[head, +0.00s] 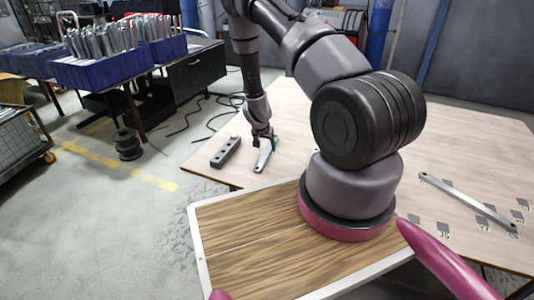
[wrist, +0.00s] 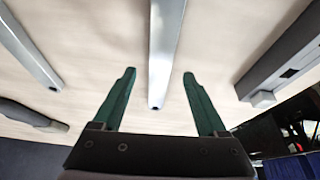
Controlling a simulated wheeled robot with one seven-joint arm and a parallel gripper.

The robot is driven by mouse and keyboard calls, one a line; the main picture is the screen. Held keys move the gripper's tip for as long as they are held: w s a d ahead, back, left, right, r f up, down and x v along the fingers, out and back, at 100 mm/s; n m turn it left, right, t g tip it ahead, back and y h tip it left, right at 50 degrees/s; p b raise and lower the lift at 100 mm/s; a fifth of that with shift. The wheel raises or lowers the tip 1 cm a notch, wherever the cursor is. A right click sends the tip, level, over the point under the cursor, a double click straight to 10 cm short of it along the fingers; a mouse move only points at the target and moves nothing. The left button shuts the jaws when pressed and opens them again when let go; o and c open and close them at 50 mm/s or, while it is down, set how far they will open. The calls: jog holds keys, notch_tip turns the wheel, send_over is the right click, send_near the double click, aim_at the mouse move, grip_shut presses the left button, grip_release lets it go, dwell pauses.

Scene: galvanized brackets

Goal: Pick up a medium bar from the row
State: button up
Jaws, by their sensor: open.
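My gripper (head: 263,138) is open and points down over the left part of the wooden table. In the wrist view the green fingers of my gripper (wrist: 159,76) stand apart on either side of a grey metal bar (wrist: 165,45), whose near end lies between them. I cannot tell whether they touch it. In the head view a short grey bar (head: 265,156) lies just below the gripper. In the wrist view another bar (wrist: 28,48) lies to the left and a thicker channel-like bar (wrist: 283,66) to the right. Which one is medium is not clear.
A dark block with holes (head: 226,152) lies left of the gripper, near the table edge. A long bar (head: 467,202) and several small plates (head: 443,229) lie at the right of the table (head: 470,145). Blue bins (head: 105,69) of metal parts stand at the back left.

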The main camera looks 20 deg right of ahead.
aim_at(267, 152)
jog(key=shift+x, duration=1.45)
grip_shut()
jog(key=shift+r, duration=0.15)
